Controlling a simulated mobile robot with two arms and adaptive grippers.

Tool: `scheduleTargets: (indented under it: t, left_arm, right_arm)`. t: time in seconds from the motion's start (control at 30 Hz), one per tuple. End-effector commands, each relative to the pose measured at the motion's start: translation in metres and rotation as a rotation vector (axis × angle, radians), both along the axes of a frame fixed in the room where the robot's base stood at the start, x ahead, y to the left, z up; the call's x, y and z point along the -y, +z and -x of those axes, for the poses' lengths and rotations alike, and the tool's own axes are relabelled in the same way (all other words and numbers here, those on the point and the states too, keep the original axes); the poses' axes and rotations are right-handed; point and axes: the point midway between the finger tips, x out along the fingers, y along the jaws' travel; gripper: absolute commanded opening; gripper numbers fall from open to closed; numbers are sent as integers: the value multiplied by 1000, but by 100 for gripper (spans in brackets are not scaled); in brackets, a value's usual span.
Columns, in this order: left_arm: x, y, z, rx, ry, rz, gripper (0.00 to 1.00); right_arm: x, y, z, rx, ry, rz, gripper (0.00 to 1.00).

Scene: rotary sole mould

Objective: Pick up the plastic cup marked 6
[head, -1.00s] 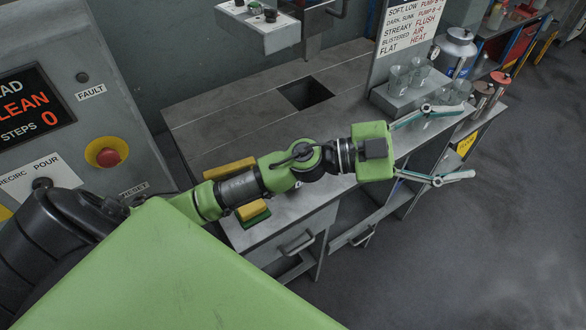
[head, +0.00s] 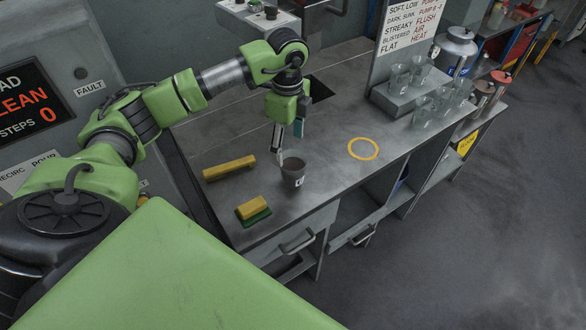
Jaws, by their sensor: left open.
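A dark grey-brown plastic cup (head: 292,173) stands upright on the grey bench (head: 330,205), right of the yellow blocks. It has a small white label low on its front, too small to read for certain. My left gripper (head: 289,147) points down just above and behind the cup. Its fingers are apart with nothing between them. One fingertip shows at the cup's left rim; I cannot tell whether it touches. The other finger is higher and to the right. My right gripper is not in view.
A yellow bar (head: 229,168) and a yellow-and-green sponge (head: 252,208) lie left of the cup. A yellow ring (head: 363,149) marks clear bench to the right. Several clear beakers (head: 424,112) stand farther right, some on a raised shelf. A square opening lies behind my gripper.

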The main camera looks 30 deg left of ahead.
Motion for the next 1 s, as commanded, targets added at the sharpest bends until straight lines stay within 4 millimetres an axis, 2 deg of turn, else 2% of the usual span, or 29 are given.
scheduleTargets:
  t: [0.03, 0.3, 0.57, 0.83, 1.0]
  left_arm:
    - [0, -16, 1, -2, -1, 0, 67]
    - [2, -65, 0, -2, -4, 3, 67]
    - [4, -80, -3, 0, -5, 5, 67]
    - [8, -118, -9, -1, -4, 4, 67]
    - [8, -122, -9, 0, -4, 4, 67]
  right_arm:
    - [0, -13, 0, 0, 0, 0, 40]
    - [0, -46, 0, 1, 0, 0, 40]
    - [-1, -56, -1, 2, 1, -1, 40]
    - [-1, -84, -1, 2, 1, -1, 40]
    - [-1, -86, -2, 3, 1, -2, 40]
